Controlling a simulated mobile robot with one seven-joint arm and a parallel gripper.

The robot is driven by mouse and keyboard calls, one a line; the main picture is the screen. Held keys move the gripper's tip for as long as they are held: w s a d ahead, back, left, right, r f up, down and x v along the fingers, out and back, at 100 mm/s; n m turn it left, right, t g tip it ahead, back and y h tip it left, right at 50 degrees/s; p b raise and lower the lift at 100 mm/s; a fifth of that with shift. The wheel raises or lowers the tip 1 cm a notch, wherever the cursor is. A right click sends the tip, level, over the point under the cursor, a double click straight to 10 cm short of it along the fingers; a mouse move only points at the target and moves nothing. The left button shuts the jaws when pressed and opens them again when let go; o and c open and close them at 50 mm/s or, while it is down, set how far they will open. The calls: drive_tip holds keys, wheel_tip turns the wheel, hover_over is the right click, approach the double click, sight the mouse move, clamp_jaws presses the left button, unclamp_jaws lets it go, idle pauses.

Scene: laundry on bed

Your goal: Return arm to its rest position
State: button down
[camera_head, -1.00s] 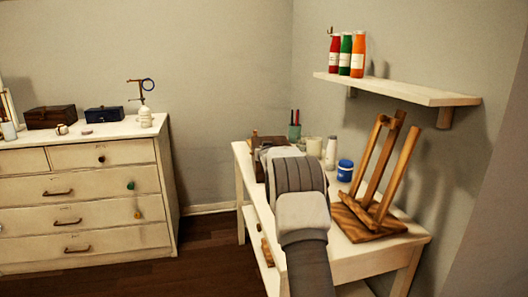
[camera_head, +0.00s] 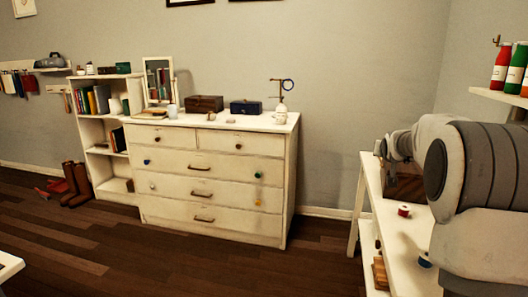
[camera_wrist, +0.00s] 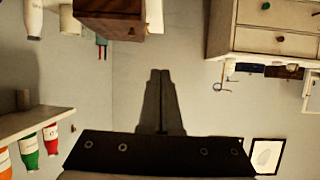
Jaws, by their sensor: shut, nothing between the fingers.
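My gripper (camera_wrist: 160,74) shows in the wrist view, its two dark fingers close together with nothing between them. That view is upside down, and the fingers stand in front of a bare wall. In the head view my grey and white arm (camera_head: 485,165) is folded at the right edge, above and in front of the white side table (camera_head: 368,190). My gripper's fingertips cannot be made out in the head view.
A white dresser (camera_head: 215,170) stands in the middle, with a bookshelf (camera_head: 100,170) and brown boots (camera_head: 75,185) at left. A wall shelf with bottles (camera_head: 514,70) is at upper right. A wooden box (camera_head: 405,185) and red spool (camera_head: 404,210) are near my arm. Floor in front is clear.

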drive_tip(key=s+a+r+n+g+y, duration=0.1)
drive_tip(key=s+a+g, duration=0.1)
drive_tip(key=s+a, duration=0.75)
drive_tip(key=s+a+r+n+g+y, duration=0.1)
drive_tip(key=s+a, duration=0.4)
drive_tip(key=s, duration=0.9)
drive_tip(key=s+a+f+n+g+y, duration=0.1)
drive_tip(key=s+a+f, duration=0.2)
drive_tip(key=s, duration=0.5)
drive_tip(key=s+a+f+g, duration=0.2)
drive_tip(key=s+f, duration=0.1)
drive_tip(key=s, duration=0.4)
drive_tip(key=s+a+f+n+g+y, duration=0.1)
drive_tip(key=s+a+f, duration=0.2)
drive_tip(key=s, duration=0.5)
wheel_tip(320, 180, up, 24)
drive_tip(key=p, duration=2.4)
drive_tip(key=shift+w+d+r+p, duration=0.15)
drive_tip(key=shift+d+r+p, duration=0.05)
drive_tip(key=shift+d+p, duration=0.15)
